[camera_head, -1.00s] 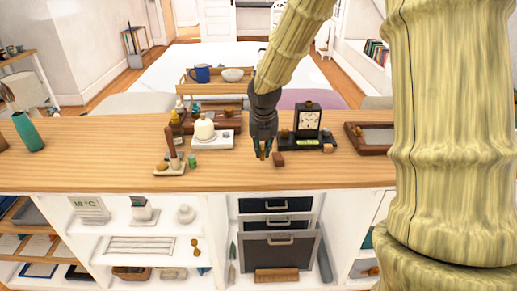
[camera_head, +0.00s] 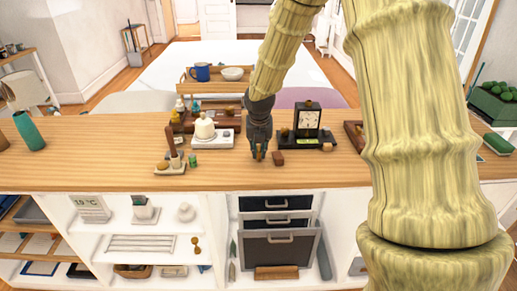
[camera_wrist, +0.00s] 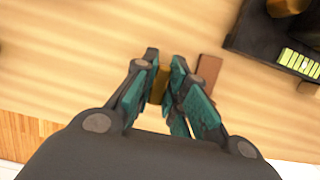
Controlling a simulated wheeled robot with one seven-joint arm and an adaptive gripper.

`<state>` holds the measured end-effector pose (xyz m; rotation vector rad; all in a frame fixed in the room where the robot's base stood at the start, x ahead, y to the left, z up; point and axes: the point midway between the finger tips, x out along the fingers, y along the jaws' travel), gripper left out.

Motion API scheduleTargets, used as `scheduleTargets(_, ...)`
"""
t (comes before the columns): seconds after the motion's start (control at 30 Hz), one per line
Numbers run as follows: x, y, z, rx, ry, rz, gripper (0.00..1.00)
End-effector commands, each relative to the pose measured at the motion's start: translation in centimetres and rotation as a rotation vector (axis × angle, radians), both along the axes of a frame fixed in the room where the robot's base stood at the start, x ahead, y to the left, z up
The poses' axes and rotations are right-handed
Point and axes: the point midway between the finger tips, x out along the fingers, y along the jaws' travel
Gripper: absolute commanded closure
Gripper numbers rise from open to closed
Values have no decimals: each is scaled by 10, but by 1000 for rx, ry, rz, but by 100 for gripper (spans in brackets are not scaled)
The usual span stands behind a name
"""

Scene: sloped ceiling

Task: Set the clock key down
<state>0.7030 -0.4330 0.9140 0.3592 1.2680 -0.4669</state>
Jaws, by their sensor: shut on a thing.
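My gripper (camera_head: 259,152) points down over the front part of the wooden counter (camera_head: 110,175). In the wrist view my gripper (camera_wrist: 162,85) has its teal-padded fingers shut on a small brass-coloured piece, the clock key (camera_wrist: 159,82). Only part of the key shows between the fingers; the rest is hidden. I cannot tell whether it touches the counter. A small black clock (camera_head: 307,120) stands on a dark tray (camera_head: 325,146) to the right of the gripper.
A small brown block (camera_head: 278,158) lies close to the right of the fingers; it also shows in the wrist view (camera_wrist: 208,70). A white stand (camera_head: 213,142) and a tool holder (camera_head: 170,168) are to the left. The counter in front is bare.

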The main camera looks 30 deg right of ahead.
Motion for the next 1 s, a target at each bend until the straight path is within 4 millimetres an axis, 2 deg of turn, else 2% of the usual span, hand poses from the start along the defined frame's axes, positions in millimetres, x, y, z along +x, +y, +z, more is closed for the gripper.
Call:
scheduleTargets(0.17,0,0,-3,0,0,0,100)
scheduleTargets(0.2,0,0,-3,0,0,0,79)
scheduleTargets(0.3,0,0,-3,0,0,0,65)
scheduleTargets(0.67,0,0,-1,-1,-1,0,65)
scheduleTargets(0.87,-3,2,17,1,-3,0,65)
scheduleTargets(1.0,-8,5,37,1,-3,0,65)
